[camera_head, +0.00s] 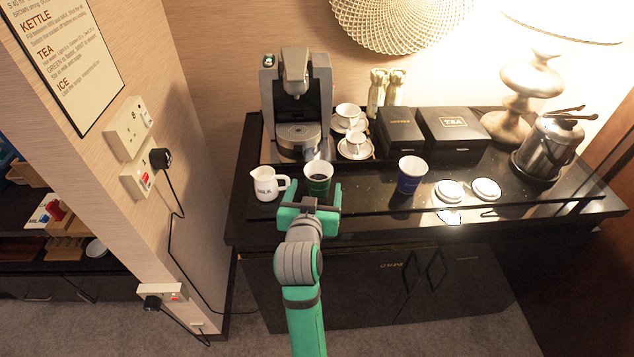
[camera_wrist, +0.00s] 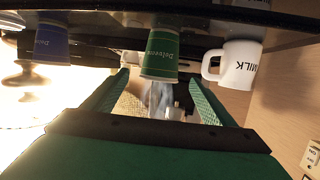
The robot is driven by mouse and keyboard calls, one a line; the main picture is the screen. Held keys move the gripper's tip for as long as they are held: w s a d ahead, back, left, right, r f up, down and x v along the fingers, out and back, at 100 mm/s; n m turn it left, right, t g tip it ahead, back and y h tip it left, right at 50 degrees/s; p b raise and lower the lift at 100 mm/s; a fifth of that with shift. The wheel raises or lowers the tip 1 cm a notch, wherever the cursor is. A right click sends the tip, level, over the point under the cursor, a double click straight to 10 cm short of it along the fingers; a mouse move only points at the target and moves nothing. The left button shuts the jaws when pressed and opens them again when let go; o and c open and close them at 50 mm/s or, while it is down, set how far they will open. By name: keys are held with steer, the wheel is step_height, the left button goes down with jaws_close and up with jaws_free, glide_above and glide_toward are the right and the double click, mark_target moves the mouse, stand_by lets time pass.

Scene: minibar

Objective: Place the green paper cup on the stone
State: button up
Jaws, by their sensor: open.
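The green paper cup (camera_head: 318,180) stands upright near the front edge of the black glossy counter (camera_head: 355,203), in front of the coffee machine. No separate stone stands out; the dark counter top looks like stone. My gripper (camera_head: 310,197) is open and empty at the counter's front edge, just in front of the cup. In the wrist view, which is upside down, the green cup (camera_wrist: 160,53) shows between the two spread fingers (camera_wrist: 155,95). I cannot tell whether the fingertips reach around it; no grip shows.
A white milk jug (camera_head: 267,184) stands close left of the cup. A blue paper cup (camera_head: 411,175) stands to the right, then white lids (camera_head: 450,190). The coffee machine (camera_head: 298,100) and white cups (camera_head: 355,143) are behind. Some counter between the paper cups is clear.

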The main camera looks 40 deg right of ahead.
steer(key=v, duration=0.7)
steer(key=s+a+f+n+t+y, duration=0.2)
steer(key=s+a+f+n+y, duration=0.15)
steer(key=a+f, duration=0.5)
steer(key=s+a+f+n+t+y, duration=0.1)
steer(key=s+a+f+n+y, duration=0.1)
steer(key=s+a+f, duration=0.5)
steer(key=s+a+n+y, duration=0.1)
steer(key=s+a+y, duration=0.1)
steer(key=s+a, duration=0.4)
steer(key=s+a+f+n+t+y, duration=0.1)
steer(key=s+a, duration=0.5)
steer(key=s, duration=0.6)
steer(key=shift+s+a+n+t+y, duration=0.2)
steer(key=shift+n+t+y, duration=0.1)
steer(key=shift+n+y, duration=0.25)
